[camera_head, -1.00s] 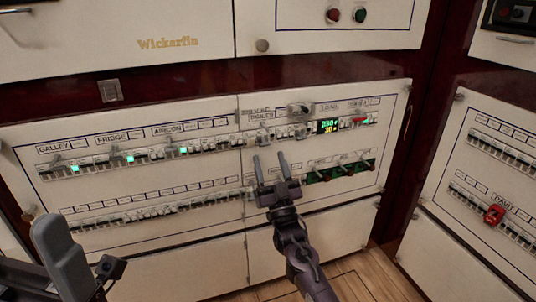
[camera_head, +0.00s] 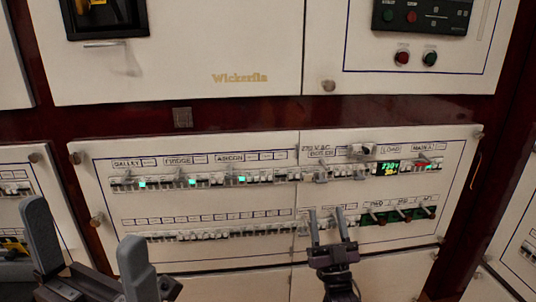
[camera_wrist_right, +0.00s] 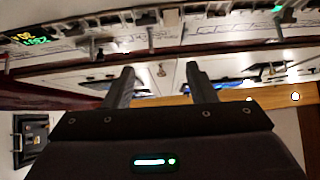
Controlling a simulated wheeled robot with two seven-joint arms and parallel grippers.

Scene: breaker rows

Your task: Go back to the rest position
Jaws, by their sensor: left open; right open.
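My right gripper (camera_head: 328,228) is in front of the lower part of the breaker panel (camera_head: 210,204) in the head view. Its two fingers are apart with nothing between them. In the right wrist view the same gripper (camera_wrist_right: 161,85) is open and empty, with the panel's row of switches along the top. My left gripper (camera_head: 92,240) is at the lower left of the head view, close to the camera. Its fingers are wide apart and empty. Neither gripper is seen touching a switch.
The panel has an upper breaker row (camera_head: 215,180) with several green lights, and a lower row (camera_head: 220,233). A control box (camera_head: 422,15) is above.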

